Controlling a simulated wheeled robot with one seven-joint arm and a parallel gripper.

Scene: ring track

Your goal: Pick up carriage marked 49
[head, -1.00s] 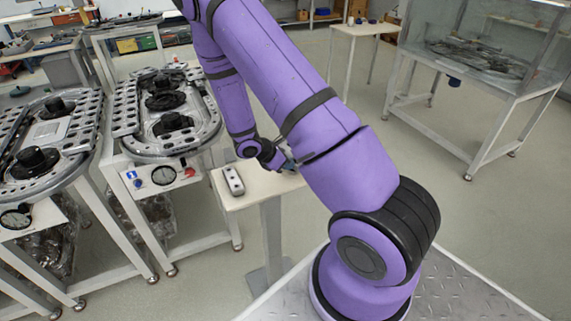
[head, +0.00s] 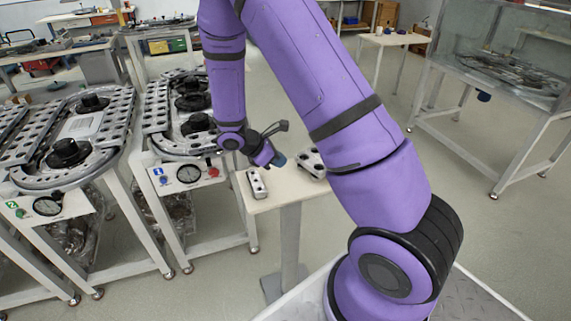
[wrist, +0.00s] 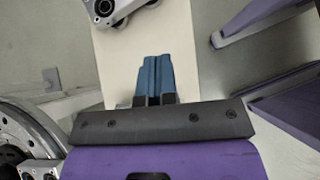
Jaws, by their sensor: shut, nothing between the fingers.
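Two grey metal carriages are on a small cream table (head: 281,198). One carriage (head: 257,183) lies at the table's left side, the other (head: 312,162) at the right, partly hidden by my arm. I cannot read a number on either, so I cannot tell which is marked 49. My gripper (head: 279,160) is above the table, between the two carriages in the head view. In the wrist view its blue fingers (wrist: 155,72) are together and empty. A carriage (wrist: 118,12) shows at the top of the wrist view, apart from the fingertips and cut by the frame edge.
Two track stations stand to the left, with a nearer ring track (head: 62,182) and another track (head: 153,118) close to the table. A glass case (head: 500,65) stands at the right. Another small table (head: 395,39) is at the back. Open floor lies between.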

